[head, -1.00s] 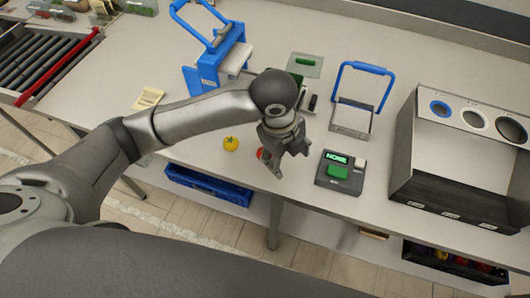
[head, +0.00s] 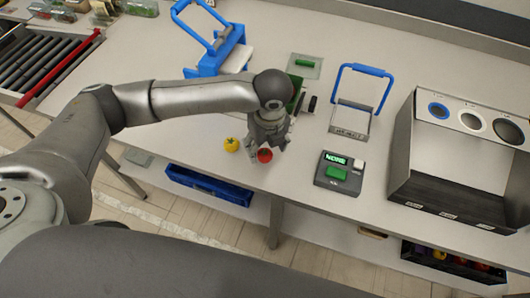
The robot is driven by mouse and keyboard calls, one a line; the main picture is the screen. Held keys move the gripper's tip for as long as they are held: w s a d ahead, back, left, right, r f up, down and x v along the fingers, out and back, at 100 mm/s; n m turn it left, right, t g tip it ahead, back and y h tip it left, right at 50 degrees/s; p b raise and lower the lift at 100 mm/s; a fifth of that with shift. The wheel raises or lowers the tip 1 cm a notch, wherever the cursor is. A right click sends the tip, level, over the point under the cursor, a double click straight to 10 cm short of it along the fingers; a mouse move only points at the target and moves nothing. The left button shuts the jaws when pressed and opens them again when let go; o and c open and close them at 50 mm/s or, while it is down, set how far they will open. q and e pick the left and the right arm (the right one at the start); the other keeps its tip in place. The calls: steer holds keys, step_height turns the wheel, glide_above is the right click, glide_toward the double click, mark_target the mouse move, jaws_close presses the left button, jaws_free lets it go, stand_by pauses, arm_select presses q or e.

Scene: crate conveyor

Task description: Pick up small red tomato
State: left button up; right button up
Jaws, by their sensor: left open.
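The small red tomato (head: 265,155) sits on the light grey table, in the middle of the head view. A yellow tomato (head: 231,144) lies just to its left. My left gripper (head: 266,150) is open, with its fingers pointing down at the red tomato. One finger is left of the tomato and the other is above and right of it. I cannot tell whether they touch it. My right gripper is out of view.
A device with a green button (head: 339,174) stands to the right. Beyond it is a dark sorting box (head: 440,170) with round holes. Blue-handled tools (head: 352,118) stand farther back. A blue crate (head: 208,187) is below the table's front edge.

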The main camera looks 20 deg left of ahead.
mark_target(265, 152)
arm_select(q)
steer(key=shift+w+a+f+p, duration=0.15)
steer(key=shift+f+p, duration=0.2)
steer(key=shift+f, duration=1.6)
steer(key=c, duration=1.1)
steer(key=shift+o, duration=0.2)
